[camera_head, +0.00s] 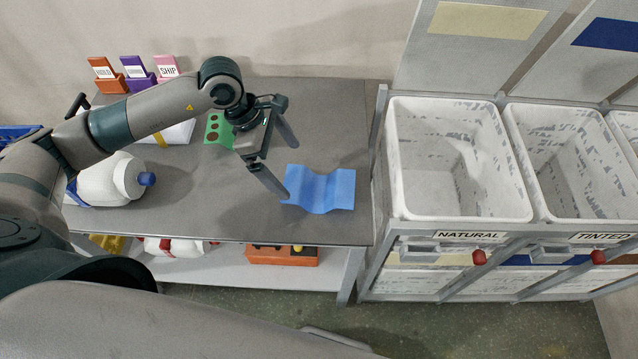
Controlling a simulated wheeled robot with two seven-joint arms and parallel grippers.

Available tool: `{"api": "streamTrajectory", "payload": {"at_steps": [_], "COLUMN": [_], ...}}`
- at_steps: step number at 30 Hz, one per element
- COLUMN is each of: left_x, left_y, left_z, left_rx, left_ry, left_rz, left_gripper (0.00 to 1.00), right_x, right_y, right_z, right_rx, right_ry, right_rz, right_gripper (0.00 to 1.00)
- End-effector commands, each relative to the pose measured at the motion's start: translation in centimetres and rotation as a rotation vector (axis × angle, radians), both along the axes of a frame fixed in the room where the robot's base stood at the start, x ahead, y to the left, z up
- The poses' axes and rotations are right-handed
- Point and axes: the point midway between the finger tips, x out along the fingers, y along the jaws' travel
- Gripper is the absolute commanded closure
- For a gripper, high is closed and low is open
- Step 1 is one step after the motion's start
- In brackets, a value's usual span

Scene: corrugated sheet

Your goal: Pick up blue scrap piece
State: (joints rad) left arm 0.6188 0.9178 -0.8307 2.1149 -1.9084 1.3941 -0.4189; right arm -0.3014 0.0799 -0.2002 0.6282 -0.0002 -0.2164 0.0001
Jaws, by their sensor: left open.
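The blue scrap piece (322,190) is a wavy sheet lying on the grey table (225,215), near its front right part. My left gripper (284,170) is open and empty, just left of and above the blue piece. One fingertip appears close to the left edge of the piece; I cannot tell whether it touches. The other finger is farther back. My right gripper is not in view.
A green piece with holes (214,130) lies behind my left gripper. A white jug with a blue cap (105,182) lies at the table's left. White bins labelled NATURAL (408,165) and TINTED (535,150) stand right of the table. Coloured card holders (105,78) line the back.

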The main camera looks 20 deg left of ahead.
Motion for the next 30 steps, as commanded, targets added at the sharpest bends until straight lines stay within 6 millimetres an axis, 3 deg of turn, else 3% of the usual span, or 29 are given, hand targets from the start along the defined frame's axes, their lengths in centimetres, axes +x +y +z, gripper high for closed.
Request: {"api": "streamTrajectory", "payload": {"at_steps": [9, 21, 30], "left_x": [0.2, 0.3, 0.2], "left_y": [-1.4, -1.5, -2.8], "left_z": [-3.2, -3.5, -5.5], "left_rx": [0.0, 0.0, -0.001], "left_ry": [0.001, 0.001, 0.004], "left_rz": [0.0, 0.0, 0.0], "left_gripper": [0.0, 0.0, 0.0], "right_x": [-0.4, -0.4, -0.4], "right_y": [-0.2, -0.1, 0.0], "right_z": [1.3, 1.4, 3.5], "right_rx": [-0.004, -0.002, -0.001], "right_ry": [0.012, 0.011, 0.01], "right_rz": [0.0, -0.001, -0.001], "right_gripper": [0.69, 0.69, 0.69]}}
